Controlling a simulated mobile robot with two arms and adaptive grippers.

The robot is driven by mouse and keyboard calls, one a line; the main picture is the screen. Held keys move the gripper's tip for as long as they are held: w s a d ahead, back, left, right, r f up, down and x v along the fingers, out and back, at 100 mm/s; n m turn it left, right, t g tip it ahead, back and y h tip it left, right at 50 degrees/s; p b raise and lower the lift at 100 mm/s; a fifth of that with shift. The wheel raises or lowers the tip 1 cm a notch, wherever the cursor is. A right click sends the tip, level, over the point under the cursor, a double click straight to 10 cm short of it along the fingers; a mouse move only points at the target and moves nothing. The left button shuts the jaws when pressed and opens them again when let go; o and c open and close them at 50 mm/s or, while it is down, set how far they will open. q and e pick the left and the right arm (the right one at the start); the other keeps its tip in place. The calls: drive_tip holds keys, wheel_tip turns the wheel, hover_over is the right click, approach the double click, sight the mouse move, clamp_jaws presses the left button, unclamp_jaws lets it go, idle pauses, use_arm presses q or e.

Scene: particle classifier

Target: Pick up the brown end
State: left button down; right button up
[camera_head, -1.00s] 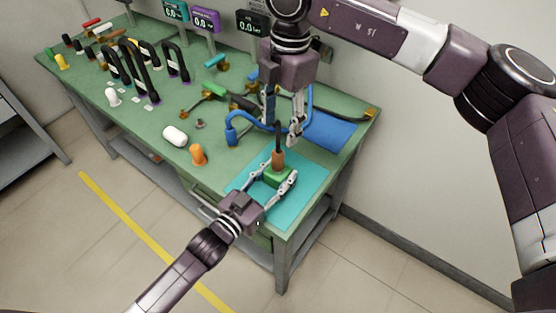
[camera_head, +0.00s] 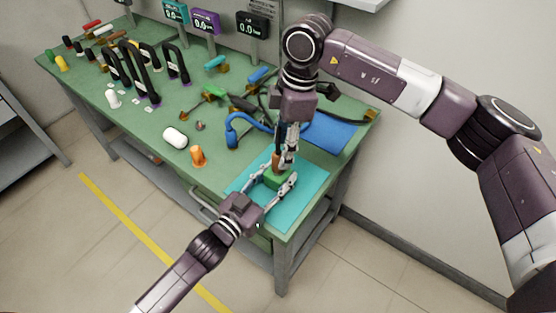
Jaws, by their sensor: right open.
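The brown end (camera_head: 275,158) stands upright on a green block (camera_head: 276,181) over the teal mat (camera_head: 304,185). It is partly hidden by my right gripper. My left gripper (camera_head: 273,182) comes in from the front left with a finger on each side of the green block, closed on it. My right gripper (camera_head: 284,158) points down from above, its fingers open at the brown end and the black piece on top of it. Whether the fingers touch the brown end cannot be told.
A blue curved tube (camera_head: 232,130) and a blue mat (camera_head: 330,131) lie behind. An orange piece (camera_head: 198,155) and a white cylinder (camera_head: 175,138) stand to the left. Several black handles (camera_head: 143,75) and displays (camera_head: 253,25) are farther back. The green table's (camera_head: 190,185) front left is clear.

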sight(280, 153)
drive_tip(key=f, duration=0.2)
drive_tip(key=a+f, duration=0.1)
drive_tip(key=f, duration=0.2)
drive_tip(key=shift+w+a+f, duration=0.1)
drive_tip(key=c, duration=1.2)
drive_tip(key=shift+r, duration=5.05)
drive_tip(key=shift+c, duration=0.2)
